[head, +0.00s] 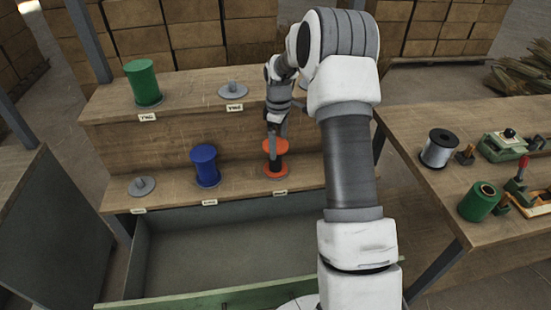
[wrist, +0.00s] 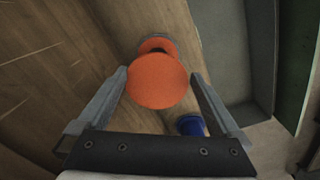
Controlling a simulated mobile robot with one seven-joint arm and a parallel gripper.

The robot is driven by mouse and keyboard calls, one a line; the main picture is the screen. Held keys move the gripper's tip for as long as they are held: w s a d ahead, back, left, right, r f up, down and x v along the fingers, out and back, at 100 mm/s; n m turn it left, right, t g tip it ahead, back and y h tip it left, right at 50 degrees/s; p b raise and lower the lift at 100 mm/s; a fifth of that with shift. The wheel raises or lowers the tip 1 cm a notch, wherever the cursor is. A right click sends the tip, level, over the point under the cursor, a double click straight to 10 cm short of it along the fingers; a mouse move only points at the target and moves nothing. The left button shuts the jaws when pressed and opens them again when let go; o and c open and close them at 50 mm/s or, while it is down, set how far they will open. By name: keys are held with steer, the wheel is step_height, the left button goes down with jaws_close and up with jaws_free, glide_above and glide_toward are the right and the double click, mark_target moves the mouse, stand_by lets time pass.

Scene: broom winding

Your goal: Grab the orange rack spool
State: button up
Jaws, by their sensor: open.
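The orange spool (head: 275,158) stands upright on the lower shelf of the wooden rack, with a dark middle between its orange flanges. In the wrist view its round orange top flange (wrist: 157,81) lies between the tips of my gripper (wrist: 160,75). The gripper is open, with one finger on each side of the flange and a visible gap at the right finger. In the head view my gripper (head: 275,130) is directly above and at the spool's top. Whether a finger touches the spool cannot be told.
A blue spool (head: 205,166) stands left of the orange one; it also shows in the wrist view (wrist: 191,125). A green spool (head: 143,83) and an empty grey holder (head: 233,90) are on the upper shelf. A workbench (head: 420,185) with spools and tools is at right.

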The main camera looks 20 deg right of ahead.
mark_target(279, 162)
step_height(279, 162, down, 9)
steer(key=shift+w+d+r, duration=0.1)
steer(key=shift+d+r, duration=0.05)
steer(key=c, duration=1.1)
